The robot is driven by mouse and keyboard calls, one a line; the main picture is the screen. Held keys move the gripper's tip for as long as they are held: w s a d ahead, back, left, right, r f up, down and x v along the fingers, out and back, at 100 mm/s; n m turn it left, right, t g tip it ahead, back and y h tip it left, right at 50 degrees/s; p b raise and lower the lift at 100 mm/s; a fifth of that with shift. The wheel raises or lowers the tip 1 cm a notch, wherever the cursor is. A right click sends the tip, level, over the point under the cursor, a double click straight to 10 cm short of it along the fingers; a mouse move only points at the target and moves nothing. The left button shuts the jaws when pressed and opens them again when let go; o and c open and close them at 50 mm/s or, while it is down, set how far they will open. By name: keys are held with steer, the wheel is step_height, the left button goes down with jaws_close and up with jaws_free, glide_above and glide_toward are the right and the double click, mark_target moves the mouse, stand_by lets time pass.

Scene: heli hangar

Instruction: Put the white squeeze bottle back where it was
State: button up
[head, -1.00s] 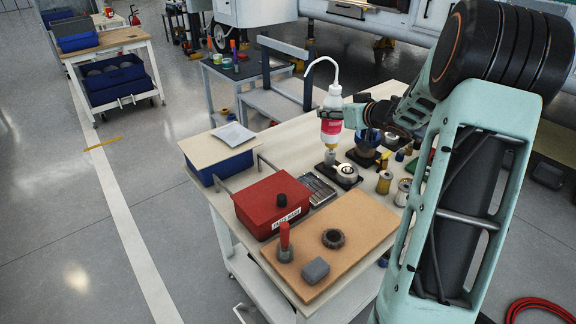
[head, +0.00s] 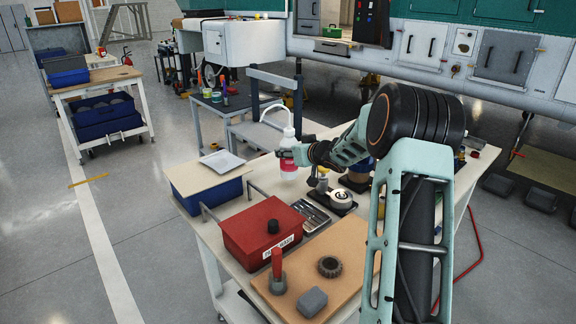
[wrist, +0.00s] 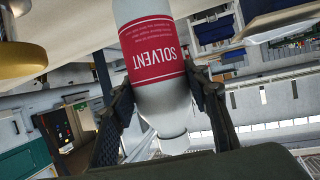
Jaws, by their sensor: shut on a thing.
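The white squeeze bottle (head: 289,158) has a red label and a bent white spout, and is upright in my gripper (head: 289,152) above the back part of the workbench (head: 218,222). In the wrist view the bottle (wrist: 165,95) shows a red "SOLVENT" label, and the two dark fingers of my gripper (wrist: 165,110) press on its sides. The bottle's base appears clear of the bench top in the head view.
A red box (head: 262,236), a blue bin with a board and white tray (head: 222,160) on it, and a brown board (head: 300,280) with a black ring (head: 330,266) stand on the bench. Several small items stand right of the bottle. Bench top between bin and bottle looks clear.

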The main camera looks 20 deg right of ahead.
mark_target(289, 160)
steer(key=shift+w+a+f+b, duration=0.15)
steer(key=shift+f+b, duration=0.25)
steer(key=shift+f, duration=0.5)
steer(key=shift+w+a+f+b, duration=0.15)
steer(key=shift+f+b, duration=0.25)
steer(key=shift+f, duration=0.5)
steer(key=shift+d, duration=0.1)
steer(key=shift+f, duration=0.2)
steer(key=o, duration=0.8)
steer(key=shift+o, duration=0.2)
steer(key=shift+r, duration=0.1)
steer(key=shift+s+d+r, duration=0.1)
steer(key=shift+s+r, duration=0.05)
steer(key=shift+s, duration=0.1)
steer(key=p+v, duration=0.2)
steer(key=v, duration=0.9)
steer(key=shift+s, duration=0.3)
steer(key=shift+r, duration=0.1)
